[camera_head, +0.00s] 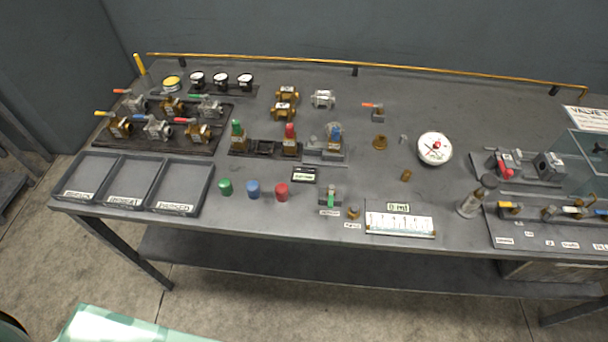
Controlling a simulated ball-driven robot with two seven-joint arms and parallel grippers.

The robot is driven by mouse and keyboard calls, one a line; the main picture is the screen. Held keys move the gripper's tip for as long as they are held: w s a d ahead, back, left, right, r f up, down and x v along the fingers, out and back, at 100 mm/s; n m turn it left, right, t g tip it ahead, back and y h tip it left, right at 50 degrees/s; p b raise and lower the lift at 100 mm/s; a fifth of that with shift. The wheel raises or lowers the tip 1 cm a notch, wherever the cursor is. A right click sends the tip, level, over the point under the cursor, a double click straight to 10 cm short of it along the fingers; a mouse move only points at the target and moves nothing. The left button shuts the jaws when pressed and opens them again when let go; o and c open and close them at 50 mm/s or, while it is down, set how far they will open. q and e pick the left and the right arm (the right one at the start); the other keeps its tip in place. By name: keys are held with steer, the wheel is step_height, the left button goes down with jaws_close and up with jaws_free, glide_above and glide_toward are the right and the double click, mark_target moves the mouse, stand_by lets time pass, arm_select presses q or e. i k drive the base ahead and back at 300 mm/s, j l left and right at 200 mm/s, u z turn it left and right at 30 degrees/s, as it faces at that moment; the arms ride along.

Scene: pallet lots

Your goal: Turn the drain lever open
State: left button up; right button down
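Several lever valves stand on a long grey table (250,218). A small valve with a green lever (331,200) is near the front middle, with a small label in front of it. A valve with an orange-red lever (372,106) stands alone at the back middle. At the right, a panel (520,235) carries valves with yellow (510,205), blue (572,209) and other levers. The labels are too small to read, so I cannot tell which lever is the drain lever. Neither of my grippers is in view.
Three labelled trays (130,182) lie at the left front. A valve rack (160,138) stands behind them. Green, blue and red caps (281,192) stand near the front edge. The back middle is mostly clear.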

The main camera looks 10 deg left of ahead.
mark_target(519, 205)
steer(key=j+z, duration=0.1)
steer(key=z, duration=1.3)
